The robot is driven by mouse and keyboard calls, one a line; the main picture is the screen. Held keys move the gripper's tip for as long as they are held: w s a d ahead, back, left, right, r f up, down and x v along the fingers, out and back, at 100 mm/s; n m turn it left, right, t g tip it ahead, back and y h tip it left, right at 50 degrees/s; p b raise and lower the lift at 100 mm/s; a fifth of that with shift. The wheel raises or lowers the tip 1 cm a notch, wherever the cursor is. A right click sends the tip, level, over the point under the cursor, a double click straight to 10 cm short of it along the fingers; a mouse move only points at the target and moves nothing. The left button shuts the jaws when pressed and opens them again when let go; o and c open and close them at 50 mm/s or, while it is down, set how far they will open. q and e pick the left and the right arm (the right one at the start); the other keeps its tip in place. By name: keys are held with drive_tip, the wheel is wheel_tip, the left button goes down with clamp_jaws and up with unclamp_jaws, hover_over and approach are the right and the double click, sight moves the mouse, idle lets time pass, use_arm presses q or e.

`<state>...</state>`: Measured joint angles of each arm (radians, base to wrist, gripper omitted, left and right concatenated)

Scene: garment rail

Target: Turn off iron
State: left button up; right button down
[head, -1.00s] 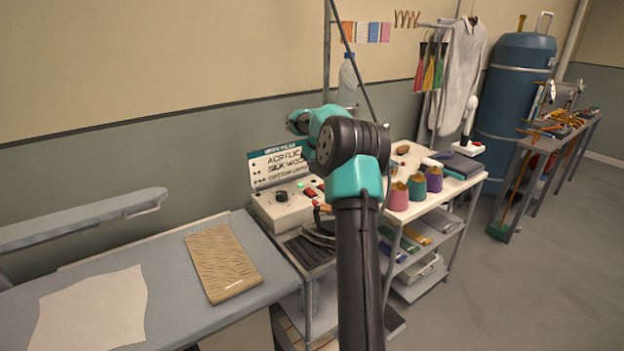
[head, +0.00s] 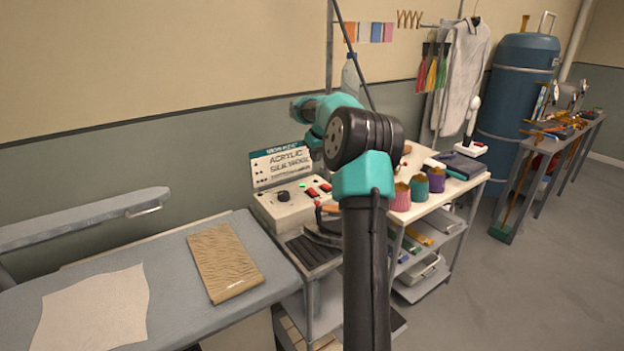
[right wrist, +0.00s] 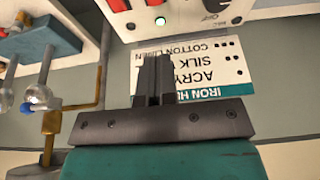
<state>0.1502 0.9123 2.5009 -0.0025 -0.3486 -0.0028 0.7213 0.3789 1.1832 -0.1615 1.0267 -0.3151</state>
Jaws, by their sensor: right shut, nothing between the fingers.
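The iron's control box (head: 272,209) stands on the table end, with a dark dial (head: 283,196), red switches (head: 312,192) and an upright label panel. In the right wrist view its label panel (right wrist: 190,70) is upside down and a small lamp (right wrist: 165,21) glows green. Red switches (right wrist: 118,5) are cut by the top edge there. My right gripper (head: 316,157) is above the box in front of the panel, fingers shut and empty; the fingers (right wrist: 154,65) show apart from the switches. An iron (head: 322,235) seems to rest beside the box, partly hidden by my arm. My left gripper is out of view.
A padded board (head: 170,265) with tan cloth (head: 223,262) lies left. A shelf cart (head: 455,190) with several thread cones stands right. A thin pole rises behind my arm. In the right wrist view, brass pipework (right wrist: 50,120) stands at the left.

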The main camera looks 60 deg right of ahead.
sight(309, 190)
drive_tip(key=shift+f, duration=0.1)
drive_tip(key=x, duration=1.3)
drive_tip(key=shift+s+a+f, duration=0.1)
drive_tip(key=shift+s+f, duration=0.05)
drive_tip(key=shift+f, duration=0.3)
drive_tip(key=shift+s, duration=0.1)
